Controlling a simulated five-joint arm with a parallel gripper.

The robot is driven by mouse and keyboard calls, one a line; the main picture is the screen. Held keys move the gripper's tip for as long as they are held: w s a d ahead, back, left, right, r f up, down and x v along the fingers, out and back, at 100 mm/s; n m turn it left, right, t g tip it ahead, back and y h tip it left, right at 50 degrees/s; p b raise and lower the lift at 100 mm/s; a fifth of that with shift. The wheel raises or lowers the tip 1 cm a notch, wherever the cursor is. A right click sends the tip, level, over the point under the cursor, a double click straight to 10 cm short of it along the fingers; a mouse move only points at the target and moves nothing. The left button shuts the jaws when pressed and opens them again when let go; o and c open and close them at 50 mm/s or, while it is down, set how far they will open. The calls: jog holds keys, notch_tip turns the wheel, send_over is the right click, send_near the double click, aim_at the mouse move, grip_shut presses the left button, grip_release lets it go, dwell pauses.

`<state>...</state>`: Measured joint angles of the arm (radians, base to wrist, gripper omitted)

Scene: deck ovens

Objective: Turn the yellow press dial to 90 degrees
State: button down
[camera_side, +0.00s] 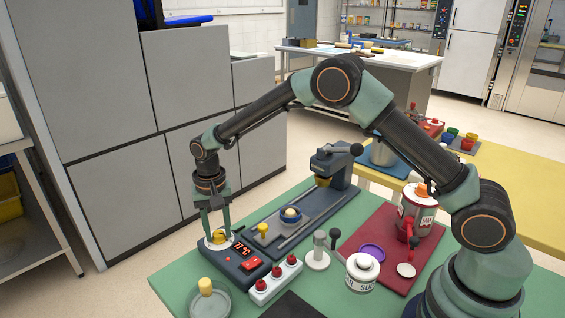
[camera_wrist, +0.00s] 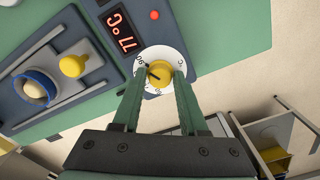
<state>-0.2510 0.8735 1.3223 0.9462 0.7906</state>
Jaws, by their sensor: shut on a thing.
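The yellow press dial (camera_wrist: 159,75) sits on a white round scale at one end of the dark control box (camera_side: 247,259). Its dark pointer mark shows in the wrist view, but I cannot read the exact angle. The red display (camera_side: 241,247) beside it reads 77 °C. My gripper (camera_side: 217,236) points straight down over the dial in the side view. In the wrist view my gripper (camera_wrist: 158,88) has its two green fingers on either side of the yellow knob, shut on it. The fingers hide part of the scale.
A red switch (camera_side: 250,265) is on the same box. A white block with red buttons (camera_side: 276,281) stands in front. A press (camera_side: 333,167) with a sliding plate holding a blue-rimmed cup (camera_side: 290,215) and yellow knob (camera_side: 263,229) is behind. A glass dish (camera_side: 207,302) is near the edge.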

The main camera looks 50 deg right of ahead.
aim_at(218, 233)
jog(key=shift+c, duration=2.2)
grip_release()
jog(key=shift+r, duration=0.15)
notch_tip(218, 233, up, 12)
